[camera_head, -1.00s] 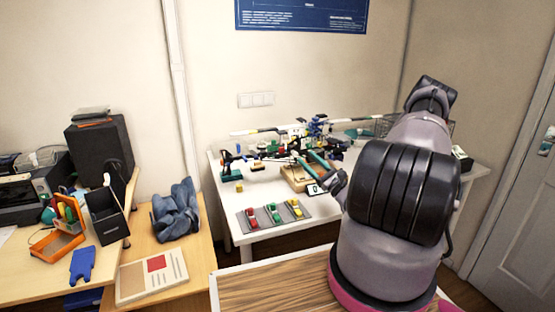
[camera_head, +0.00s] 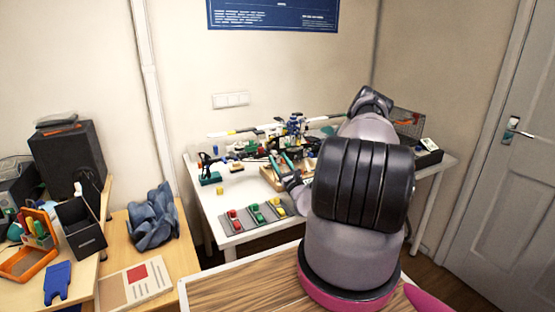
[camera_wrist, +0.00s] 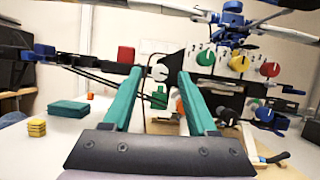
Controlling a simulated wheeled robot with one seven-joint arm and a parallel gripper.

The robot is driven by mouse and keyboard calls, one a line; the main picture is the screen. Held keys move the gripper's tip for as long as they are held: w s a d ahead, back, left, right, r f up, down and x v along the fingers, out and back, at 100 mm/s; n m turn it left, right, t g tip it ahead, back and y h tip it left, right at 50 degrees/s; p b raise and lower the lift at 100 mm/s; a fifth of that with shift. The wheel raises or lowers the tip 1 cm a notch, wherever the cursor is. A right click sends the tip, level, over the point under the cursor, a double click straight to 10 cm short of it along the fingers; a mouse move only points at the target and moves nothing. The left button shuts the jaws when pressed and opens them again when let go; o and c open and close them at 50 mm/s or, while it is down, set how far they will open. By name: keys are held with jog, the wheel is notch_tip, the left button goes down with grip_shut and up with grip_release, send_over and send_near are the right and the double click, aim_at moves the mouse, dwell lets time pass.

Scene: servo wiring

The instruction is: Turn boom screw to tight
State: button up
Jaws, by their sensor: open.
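The helicopter-like model (camera_head: 295,128) stands on the white table; in the wrist view its dark boom (camera_wrist: 95,65) runs to the left. A pale round screw head with a dark mark (camera_wrist: 159,73), which may be the boom screw, sits at the boom's right end. My gripper (camera_wrist: 160,78) is open, with teal fingers pointing forward, one on each side of that screw head in the picture. I cannot tell how far ahead of the fingertips it lies. In the head view the gripper (camera_head: 281,162) is small and partly hidden by my arm.
Red, yellow and green knobs sit right of the screw head, near numbered dials (camera_wrist: 222,60). A red block (camera_wrist: 126,54) is on the boom. A teal box (camera_wrist: 68,109) and yellow block (camera_wrist: 37,127) lie left. A grey tray (camera_head: 236,227) holds coloured parts in front.

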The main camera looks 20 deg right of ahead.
jog(key=shift+w+r, duration=0.25)
jog(key=shift+w, duration=0.3)
grip_shut()
